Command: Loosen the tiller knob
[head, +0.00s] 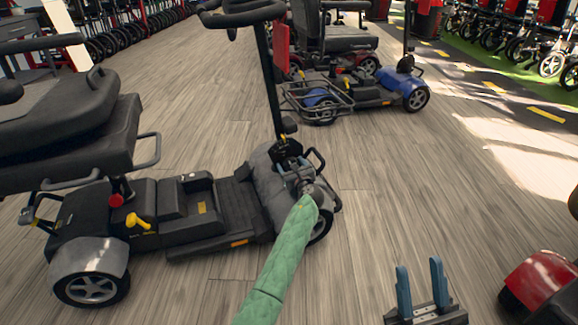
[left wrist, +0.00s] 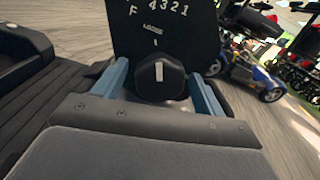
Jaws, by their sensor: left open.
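The tiller knob (left wrist: 160,76) is black with a white pointer line, on a black panel (left wrist: 190,30) marked "F 4321" and "LOOSE". The line points up towards a small white tick below "LOOSE". My left gripper (left wrist: 159,68) is open, with one blue finger on each side of the knob; whether they touch it I cannot tell. In the head view my left gripper (head: 292,164) is at the tiller base of the grey scooter (head: 215,205), with the knob hard to make out there. My right gripper (head: 420,268) is open and empty over the floor, right of the scooter.
The scooter's tiller (head: 268,80) rises above the panel, and its black seat (head: 70,120) is at left. A blue scooter (head: 400,84) stands behind. A red scooter part (head: 545,280) is at the lower right. Wooden floor (head: 400,190) is clear between them.

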